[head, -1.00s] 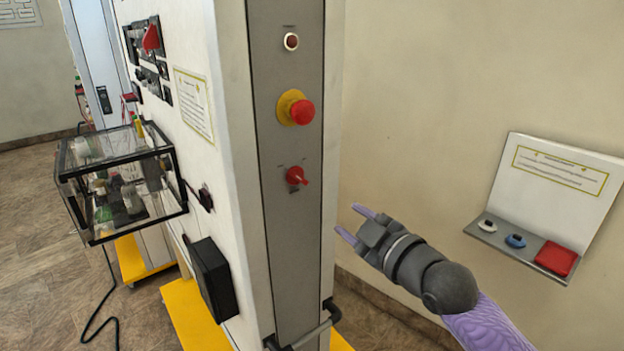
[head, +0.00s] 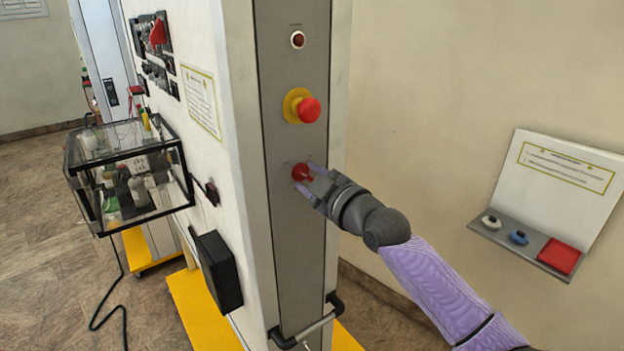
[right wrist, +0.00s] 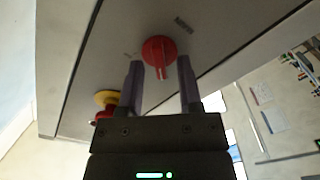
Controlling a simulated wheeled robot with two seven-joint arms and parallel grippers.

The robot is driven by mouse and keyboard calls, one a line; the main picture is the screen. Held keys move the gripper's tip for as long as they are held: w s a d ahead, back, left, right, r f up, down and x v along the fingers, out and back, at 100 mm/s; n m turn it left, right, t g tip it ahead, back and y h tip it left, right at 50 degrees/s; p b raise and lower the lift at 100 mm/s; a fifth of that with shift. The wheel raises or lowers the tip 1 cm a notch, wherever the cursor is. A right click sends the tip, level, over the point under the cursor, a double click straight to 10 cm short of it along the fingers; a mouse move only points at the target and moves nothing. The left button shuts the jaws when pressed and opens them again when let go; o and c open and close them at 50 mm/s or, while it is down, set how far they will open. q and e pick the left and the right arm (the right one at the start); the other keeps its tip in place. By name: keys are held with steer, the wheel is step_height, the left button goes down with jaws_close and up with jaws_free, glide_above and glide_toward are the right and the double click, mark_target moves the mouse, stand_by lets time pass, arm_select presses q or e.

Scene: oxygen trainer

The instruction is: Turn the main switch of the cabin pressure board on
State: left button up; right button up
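The main switch (head: 301,173) is a red rotary knob low on the grey end panel (head: 295,245) of the board. It also shows in the right wrist view (right wrist: 159,52), round with a raised handle. My right gripper (head: 309,178) is at the knob, one finger above and one below it in the head view. In the right wrist view the fingers of the right gripper (right wrist: 160,84) stand apart on both sides of the handle, with gaps visible, so it is open. My left gripper is not in view.
A red mushroom button on a yellow base (head: 301,106) and a small red lamp (head: 298,40) sit above the switch. A glass box (head: 130,175) stands at left; a wall shelf (head: 520,245) hangs at right.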

jaws_close()
steer(key=m, duration=0.3)
steer(key=shift+m, duration=0.4)
steer(key=m, duration=0.4)
steer(key=shift+m, duration=0.3)
steer(key=m, duration=0.4)
steer(key=shift+w+d, duration=0.1)
steer(key=shift+m+p, duration=0.7)
steer(key=shift+m, duration=2)
